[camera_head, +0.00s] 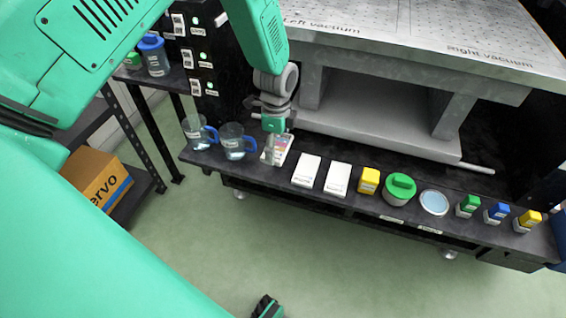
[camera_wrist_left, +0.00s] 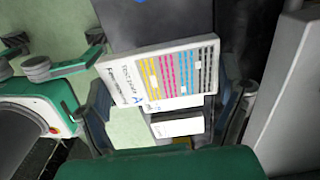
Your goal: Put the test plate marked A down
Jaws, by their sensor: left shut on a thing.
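The test plate marked A (camera_head: 283,147) is a white card with yellow, magenta, cyan and black colour bars. My left gripper (camera_head: 271,150) is shut on it at the front of the dark shelf, between a beaker and a white plate. In the left wrist view the plate (camera_wrist_left: 160,77) lies tilted across the fingers (camera_wrist_left: 165,115), its letter A readable. Whether its underside touches the shelf, I cannot tell. Two plain white plates (camera_head: 306,171) (camera_head: 338,179) lie to its right.
Two blue-handled beakers (camera_head: 197,133) (camera_head: 236,142) stand just left of the plate. A yellow-capped bottle (camera_head: 369,181), green-lidded jar (camera_head: 399,190), round blue dish (camera_head: 434,202) and small bottles line the shelf's right. The grey machine (camera_head: 385,105) rises behind.

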